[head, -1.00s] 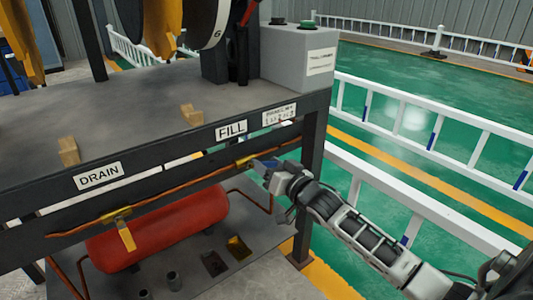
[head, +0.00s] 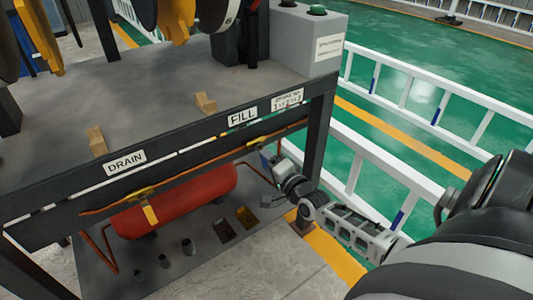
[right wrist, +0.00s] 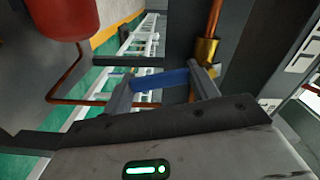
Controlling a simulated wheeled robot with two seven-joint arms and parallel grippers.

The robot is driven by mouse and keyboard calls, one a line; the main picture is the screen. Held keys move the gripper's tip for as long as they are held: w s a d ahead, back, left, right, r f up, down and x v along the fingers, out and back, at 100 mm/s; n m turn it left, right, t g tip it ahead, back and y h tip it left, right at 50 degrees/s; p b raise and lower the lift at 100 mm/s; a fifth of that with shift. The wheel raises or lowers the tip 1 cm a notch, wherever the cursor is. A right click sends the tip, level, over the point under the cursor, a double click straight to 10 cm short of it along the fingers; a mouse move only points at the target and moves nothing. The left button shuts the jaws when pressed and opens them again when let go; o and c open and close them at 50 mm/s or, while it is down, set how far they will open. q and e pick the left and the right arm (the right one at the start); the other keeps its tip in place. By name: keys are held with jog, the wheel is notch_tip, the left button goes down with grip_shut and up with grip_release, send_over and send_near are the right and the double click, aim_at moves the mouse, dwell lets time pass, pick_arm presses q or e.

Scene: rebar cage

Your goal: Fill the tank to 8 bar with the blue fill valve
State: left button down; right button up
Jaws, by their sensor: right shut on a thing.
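The blue fill valve handle (head: 265,160) is under the FILL label (head: 242,117). In the right wrist view the blue handle (right wrist: 160,79) lies between my right gripper's fingers, roughly crosswise to the copper pipe (right wrist: 209,22) and beside its brass fitting (right wrist: 206,50). My right gripper (head: 271,167) is shut on this handle; it also shows in the right wrist view (right wrist: 160,88). The red tank (head: 180,200) lies below the bench. A dial (head: 231,18) is cut off at the top, so no pressure can be read. My left gripper is not in view.
The yellow drain lever (head: 150,214) hangs below the DRAIN label (head: 125,162). A dark bench leg (head: 318,140) stands close to my right gripper. White railings (head: 410,170) run behind my right arm. A grey box (head: 310,42) with a green button stands on the bench.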

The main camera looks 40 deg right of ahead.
jog(key=shift+a+f+m, duration=0.1)
jog(key=shift+a+m, duration=0.2)
jog(key=shift+m, duration=0.45)
jog(key=shift+a+f+m, duration=0.1)
jog(key=shift+a+m, duration=0.2)
jog(key=shift+m, duration=0.45)
jog(key=shift+a, duration=0.1)
jog(key=o, duration=1.4)
pick_arm(q)
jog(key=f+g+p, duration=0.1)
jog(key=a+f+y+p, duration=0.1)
jog(key=p, duration=0.1)
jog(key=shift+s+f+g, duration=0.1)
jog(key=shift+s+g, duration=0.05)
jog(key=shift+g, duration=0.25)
pick_arm(e)
jog(key=s, duration=0.5)
jog(key=s+a, duration=0.1)
jog(key=s, duration=0.9)
jog(key=shift+s+a+r, duration=0.1)
jog(key=shift+s+a, duration=0.1)
jog(key=shift+s, duration=0.2)
